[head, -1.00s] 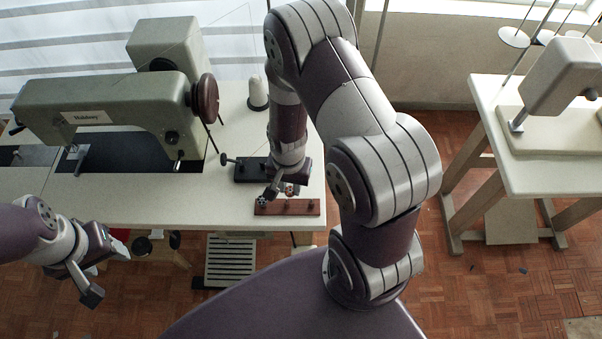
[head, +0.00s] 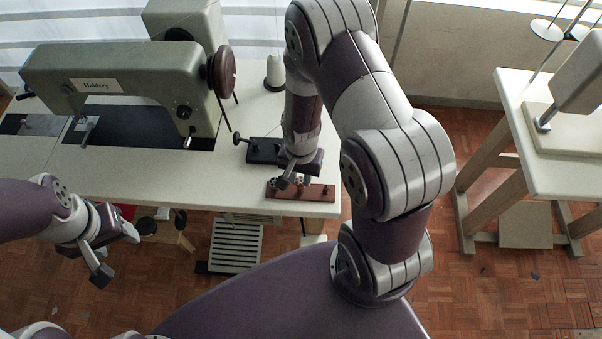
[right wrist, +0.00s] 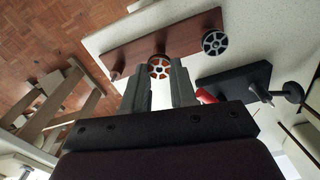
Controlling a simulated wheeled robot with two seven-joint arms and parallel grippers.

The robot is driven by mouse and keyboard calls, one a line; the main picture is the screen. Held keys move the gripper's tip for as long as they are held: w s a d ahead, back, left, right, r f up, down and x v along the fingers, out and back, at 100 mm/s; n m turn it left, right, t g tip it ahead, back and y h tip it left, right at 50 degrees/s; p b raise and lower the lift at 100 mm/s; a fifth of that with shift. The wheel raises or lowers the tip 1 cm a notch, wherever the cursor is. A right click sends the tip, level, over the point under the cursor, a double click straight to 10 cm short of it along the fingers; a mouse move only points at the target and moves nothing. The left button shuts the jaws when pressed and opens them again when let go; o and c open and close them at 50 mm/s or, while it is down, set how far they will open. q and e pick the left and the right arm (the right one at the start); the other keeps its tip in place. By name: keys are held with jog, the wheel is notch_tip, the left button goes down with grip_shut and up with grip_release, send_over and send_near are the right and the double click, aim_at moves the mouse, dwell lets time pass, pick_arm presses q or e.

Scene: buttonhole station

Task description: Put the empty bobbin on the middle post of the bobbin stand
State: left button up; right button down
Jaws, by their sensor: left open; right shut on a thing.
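The bobbin stand (head: 322,192) is a reddish-brown wooden bar with upright posts near the table's front right corner. In the right wrist view the stand (right wrist: 190,32) carries a grey spoked bobbin (right wrist: 214,42) at its right end; a post (right wrist: 115,75) shows at its left end. My right gripper (right wrist: 158,80) is shut on a spoked bobbin (right wrist: 159,66) with a pale rim and orange showing in its openings. This bobbin overlaps the stand's middle; I cannot tell whether it is around the middle post, which is hidden. My left gripper (head: 116,256) is open and empty, off the table's front.
A black device (head: 262,150) lies just behind the stand; the right wrist view shows a red part (right wrist: 205,96) beside it. The sewing machine (head: 130,90) stands at left, a white thread cone (head: 274,73) behind. Table top between machine and front edge is clear.

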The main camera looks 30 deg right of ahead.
jog(key=shift+f+b, duration=0.35)
jog(key=shift+f, duration=0.2)
dwell(0.4)
jog(key=c, duration=0.8)
grip_release()
notch_tip(320, 180, up, 13)
jog(key=shift+f, duration=0.15)
jog(key=s+a+r+n, duration=0.1)
jog(key=n, duration=0.2)
jog(key=s+r+n+t, duration=0.1)
jog(key=s+r+n, duration=0.1)
jog(key=s+a+r+n, duration=0.1)
jog(key=r+n, duration=0.1)
jog(key=n, duration=0.1)
jog(key=shift+s+a+n, duration=0.25)
jog(key=shift+a+n, duration=0.05)
jog(key=shift+a, duration=0.05)
